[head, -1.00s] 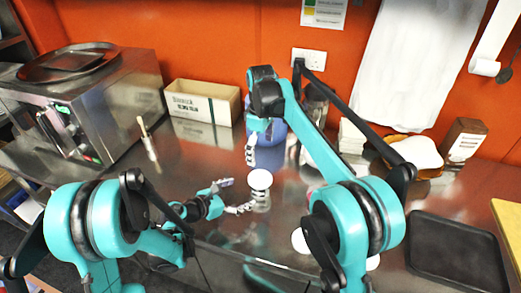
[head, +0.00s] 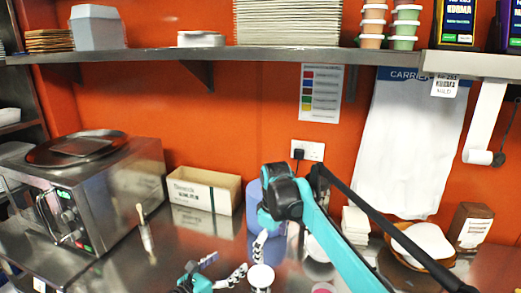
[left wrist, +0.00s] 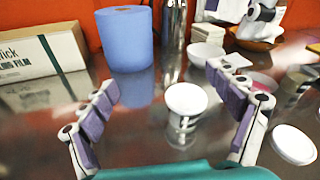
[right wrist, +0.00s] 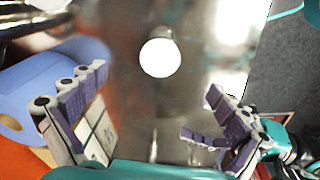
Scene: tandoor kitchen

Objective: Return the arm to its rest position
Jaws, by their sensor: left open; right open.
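My left gripper (head: 228,270) is low in the head view, open, with its fingers pointing toward a small white-topped cup (head: 261,276). In the left wrist view the cup (left wrist: 187,98) stands on the steel counter, framed between the spread, empty fingers of my left gripper (left wrist: 168,90). My right gripper (head: 260,243) hangs down behind the cup, beside a blue roll (head: 253,205). In the right wrist view my right gripper (right wrist: 158,82) is open and empty, with the cup's white top (right wrist: 160,58) beyond its fingers. My arms' lower parts are mostly out of the head view.
A steel oven (head: 100,190) stands left, a carton (head: 203,190) at the wall. White bowls (left wrist: 205,54), a basket (head: 420,245) and a brown box (head: 468,226) stand right. A loaded shelf (head: 220,54) runs above the counter.

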